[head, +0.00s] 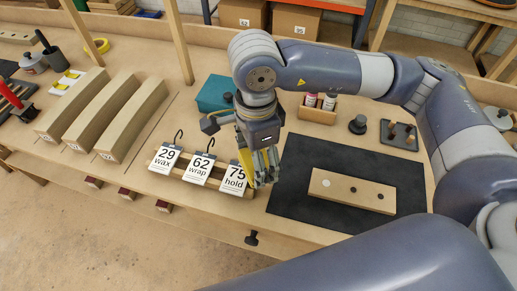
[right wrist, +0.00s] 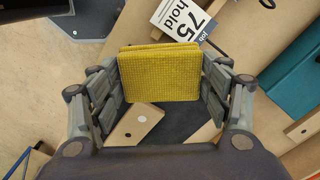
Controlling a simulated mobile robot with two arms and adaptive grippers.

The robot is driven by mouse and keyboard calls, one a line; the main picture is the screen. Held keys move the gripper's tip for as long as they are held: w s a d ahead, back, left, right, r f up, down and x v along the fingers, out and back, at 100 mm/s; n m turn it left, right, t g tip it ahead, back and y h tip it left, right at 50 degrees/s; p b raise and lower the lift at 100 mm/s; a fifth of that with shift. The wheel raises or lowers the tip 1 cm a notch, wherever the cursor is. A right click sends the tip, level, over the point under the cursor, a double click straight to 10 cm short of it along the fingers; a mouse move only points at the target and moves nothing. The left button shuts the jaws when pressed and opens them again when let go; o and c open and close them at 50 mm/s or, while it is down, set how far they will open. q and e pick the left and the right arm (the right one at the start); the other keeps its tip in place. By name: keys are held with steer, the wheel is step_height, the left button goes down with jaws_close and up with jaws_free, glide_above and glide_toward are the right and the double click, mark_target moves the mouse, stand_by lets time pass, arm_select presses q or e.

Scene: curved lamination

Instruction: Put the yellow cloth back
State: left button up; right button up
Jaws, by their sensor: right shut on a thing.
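The yellow cloth (right wrist: 160,75) is a folded, textured pad between the fingers of my right gripper (right wrist: 162,98) in the right wrist view. My right gripper is shut on it. In the head view my right gripper (head: 264,172) points down beside the "75 hold" card (head: 236,178), near the left edge of the black mat (head: 290,200). A strip of the yellow cloth (head: 246,163) shows at its left side; the rest is hidden by the fingers. I cannot tell how high the cloth is above the bench. My left gripper is not in view.
Cards "29 wax" (head: 166,158) and "62 wrap" (head: 200,168) stand left of the "75 hold" card. A wooden block with dots (head: 350,190) lies on the mat. A teal box (head: 213,93) and a bottle crate (head: 318,115) stand behind. Curved wooden forms (head: 95,115) lie left.

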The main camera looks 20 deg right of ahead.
steer(key=w+d+f+m+p, duration=0.1)
steer(key=w+f+m, duration=0.1)
steer(key=w, duration=0.2)
steer(key=w+d+f+m+p, duration=0.1)
steer(key=w+d+f+m, duration=0.1)
steer(key=w+m, duration=0.1)
steer(key=w+d+f+m+p, duration=0.1)
steer(key=w+f+m, duration=0.1)
steer(key=w, duration=0.4)
steer(key=shift+d+m+p, duration=0.3)
steer(key=shift+m+p, duration=0.05)
steer(key=shift+m, duration=0.05)
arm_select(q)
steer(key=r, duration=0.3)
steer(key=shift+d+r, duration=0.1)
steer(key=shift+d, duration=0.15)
arm_select(e)
steer(key=shift+f, duration=0.1)
